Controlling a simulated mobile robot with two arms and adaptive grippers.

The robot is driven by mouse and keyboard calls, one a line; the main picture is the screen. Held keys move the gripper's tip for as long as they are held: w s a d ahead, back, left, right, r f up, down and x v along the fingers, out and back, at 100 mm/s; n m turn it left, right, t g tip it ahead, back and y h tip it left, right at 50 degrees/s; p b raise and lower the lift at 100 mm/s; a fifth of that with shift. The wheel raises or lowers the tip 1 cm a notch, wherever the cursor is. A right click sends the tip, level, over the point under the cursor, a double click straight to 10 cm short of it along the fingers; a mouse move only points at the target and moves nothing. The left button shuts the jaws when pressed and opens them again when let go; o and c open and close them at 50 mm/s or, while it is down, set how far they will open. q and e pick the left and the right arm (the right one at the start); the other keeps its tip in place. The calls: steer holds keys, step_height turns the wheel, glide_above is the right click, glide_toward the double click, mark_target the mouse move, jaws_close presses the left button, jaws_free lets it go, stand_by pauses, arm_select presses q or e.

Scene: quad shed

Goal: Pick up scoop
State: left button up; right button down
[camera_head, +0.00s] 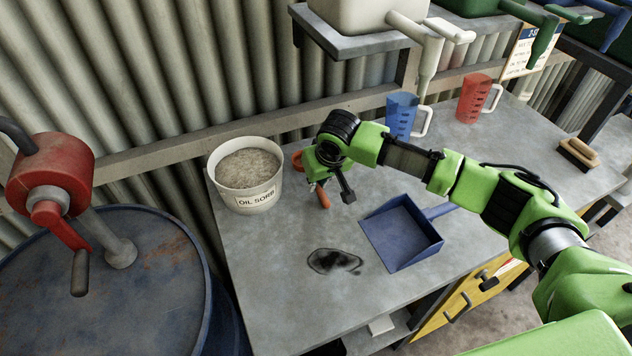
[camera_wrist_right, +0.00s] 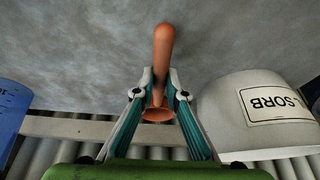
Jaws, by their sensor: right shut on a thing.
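The orange scoop shows in the head view as a handle end (camera_head: 323,197) on one side of my right gripper (camera_head: 318,178) and a rounded part (camera_head: 297,160) on the other. In the right wrist view the orange handle (camera_wrist_right: 164,45) runs between the two fingers of the right gripper (camera_wrist_right: 161,82), which is shut on it. The scoop's middle is hidden by the gripper in the head view. I cannot tell whether the scoop touches the table. My left gripper is not in view.
The white "OIL SORB" bucket (camera_head: 247,195) of grey granules stands close left of the gripper. A blue dustpan (camera_head: 402,235) and dark oil spill (camera_head: 334,261) are on the grey table (camera_head: 270,300). Blue (camera_head: 401,113) and red (camera_head: 474,100) jugs and a brush (camera_head: 578,153) stand farther right.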

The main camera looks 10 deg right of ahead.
mark_target(319, 185)
steer(key=shift+r, duration=0.4)
steer(key=v, duration=0.1)
steer(key=b+v, duration=0.1)
steer(key=shift+w+d+r, duration=0.1)
steer(key=shift+d+r, duration=0.05)
steer(key=shift+r, duration=0.25)
steer(key=s+d+r+b, duration=0.3)
steer(key=s+d+r, duration=0.3)
steer(key=s+r, duration=0.3)
steer(key=s, duration=0.3)
steer(key=shift+r, duration=0.1)
